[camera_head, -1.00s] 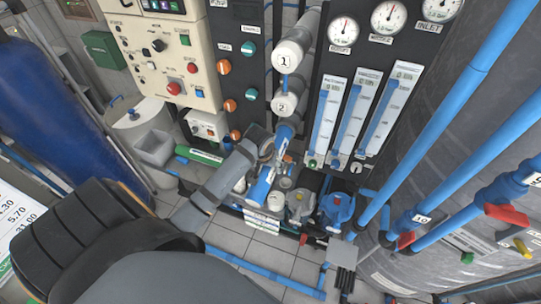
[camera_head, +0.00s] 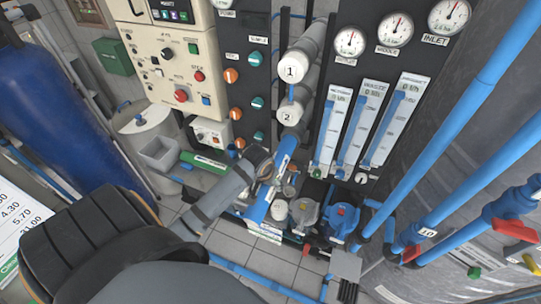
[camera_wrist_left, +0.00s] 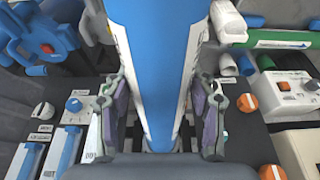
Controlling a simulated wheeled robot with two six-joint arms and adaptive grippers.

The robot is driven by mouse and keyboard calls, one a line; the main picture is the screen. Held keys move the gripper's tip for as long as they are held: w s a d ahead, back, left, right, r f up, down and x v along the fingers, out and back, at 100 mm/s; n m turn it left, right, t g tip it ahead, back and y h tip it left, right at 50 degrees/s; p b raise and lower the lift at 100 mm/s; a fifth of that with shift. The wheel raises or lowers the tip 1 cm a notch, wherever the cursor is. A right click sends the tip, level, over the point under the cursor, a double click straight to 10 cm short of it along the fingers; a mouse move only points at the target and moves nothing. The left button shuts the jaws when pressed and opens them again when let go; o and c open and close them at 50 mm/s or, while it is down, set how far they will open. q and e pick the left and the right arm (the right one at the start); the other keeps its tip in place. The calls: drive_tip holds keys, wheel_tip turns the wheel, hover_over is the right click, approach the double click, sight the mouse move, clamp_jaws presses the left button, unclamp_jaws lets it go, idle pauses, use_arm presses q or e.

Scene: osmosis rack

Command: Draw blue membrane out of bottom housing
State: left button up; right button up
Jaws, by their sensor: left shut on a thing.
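The blue membrane (camera_head: 284,150) is a long cylinder with white printed labels. In the head view it slants down and toward me from below the housing marked 2, with its near part (camera_head: 257,209) out in the open. The mouth of the bottom housing is not clearly visible. My left gripper (camera_head: 272,178) is shut around the membrane partway along it. In the left wrist view the blue membrane (camera_wrist_left: 152,60) runs between the two padded fingers (camera_wrist_left: 161,112) of that gripper. My right gripper is not in view.
White housings marked 1 (camera_head: 291,70) and 2 (camera_head: 288,116) lie above the membrane. The flow meter panel (camera_head: 365,125) is to the right, the control box (camera_head: 178,60) to the left. A blue pump (camera_head: 341,218) and grey fittings (camera_head: 304,212) stand close by below right.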

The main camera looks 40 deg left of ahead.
sight(263, 191)
use_arm(q)
drive_tip(key=shift+s+d, duration=0.25)
drive_tip(key=shift+s, duration=0.75)
drive_tip(key=shift+s+d, duration=0.25)
drive_tip(key=shift+s, duration=0.7)
